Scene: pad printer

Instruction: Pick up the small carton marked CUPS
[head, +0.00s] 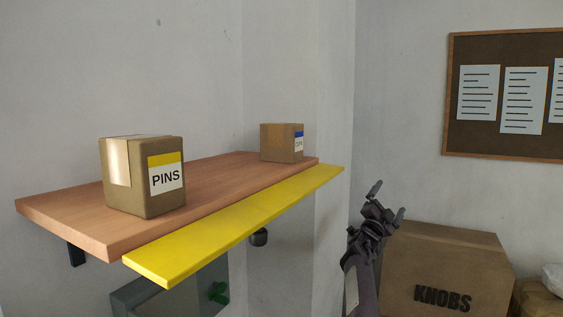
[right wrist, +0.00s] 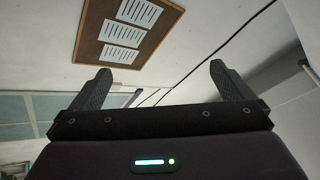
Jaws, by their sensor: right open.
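A small carton (head: 281,143) with a blue-topped white label stands at the far right end of the wooden shelf. Its label faces right and is seen at a steep angle, so its lettering is hard to read. A larger-looking carton marked PINS (head: 145,178), with a yellow-topped label, stands near the shelf's left end. My right gripper (head: 387,201) is open and empty, to the right of the shelf and apart from both cartons. In the right wrist view its two fingers (right wrist: 160,72) are spread with nothing between them. My left gripper is not in view.
The shelf (head: 225,178) has a yellow strip (head: 235,228) along its front edge. A large box marked KNOBS (head: 445,265) is behind my right gripper. A grey machine (head: 165,293) with a green knob is below the shelf. A notice board (head: 500,145) hangs on the right wall.

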